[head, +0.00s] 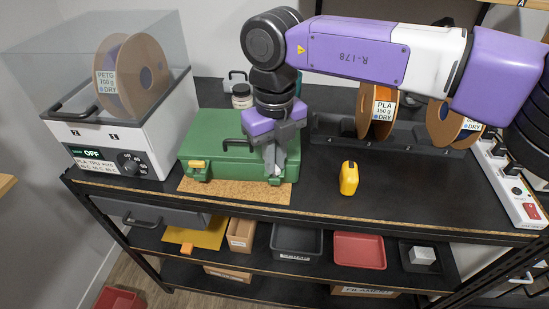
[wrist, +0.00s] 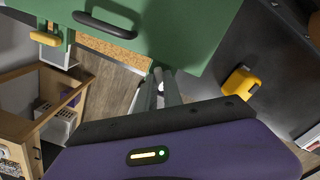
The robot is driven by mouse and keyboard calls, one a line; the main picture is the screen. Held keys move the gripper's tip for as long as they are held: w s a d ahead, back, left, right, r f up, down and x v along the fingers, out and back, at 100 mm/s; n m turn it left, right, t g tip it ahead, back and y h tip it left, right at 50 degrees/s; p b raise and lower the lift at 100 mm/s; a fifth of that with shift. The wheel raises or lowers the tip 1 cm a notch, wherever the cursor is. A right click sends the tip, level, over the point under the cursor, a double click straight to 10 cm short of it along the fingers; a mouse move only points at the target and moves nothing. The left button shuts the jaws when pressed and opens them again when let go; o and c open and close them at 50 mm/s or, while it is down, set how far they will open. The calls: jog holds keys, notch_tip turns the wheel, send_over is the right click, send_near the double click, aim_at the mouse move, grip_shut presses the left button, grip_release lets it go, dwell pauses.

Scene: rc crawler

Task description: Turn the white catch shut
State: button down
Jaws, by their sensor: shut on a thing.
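A green case (head: 222,158) with a dark handle (head: 233,144) sits on a cork mat (head: 235,191) on the bench. Its yellow catch (head: 197,164) is on the left of the front face; it also shows in the wrist view (wrist: 45,38). My gripper (head: 273,171) points down at the right of the case's front. In the wrist view its fingers (wrist: 163,82) are close together on the white catch (wrist: 161,87), a small pale piece between them. The fingers hide most of that catch, so its angle cannot be told.
A yellow tool (head: 349,178) stands right of the case, with bare bench between. A white dryer box (head: 120,140) with a spool is at left. A jar (head: 241,96) is behind the case. Orange spools (head: 379,112) stand in a rack at right. Trays (head: 297,241) fill the shelf below.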

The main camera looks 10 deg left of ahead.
jog(key=n, duration=0.5)
jog(key=shift+r, duration=0.1)
jog(key=n, duration=0.5)
jog(key=shift+w+n, duration=0.1)
jog(key=shift+n, duration=0.3)
dwell(0.3)
jog(key=c, duration=1.8)
grip_release()
jog(key=shift+o, duration=0.2)
jog(key=shift+r, duration=3.9)
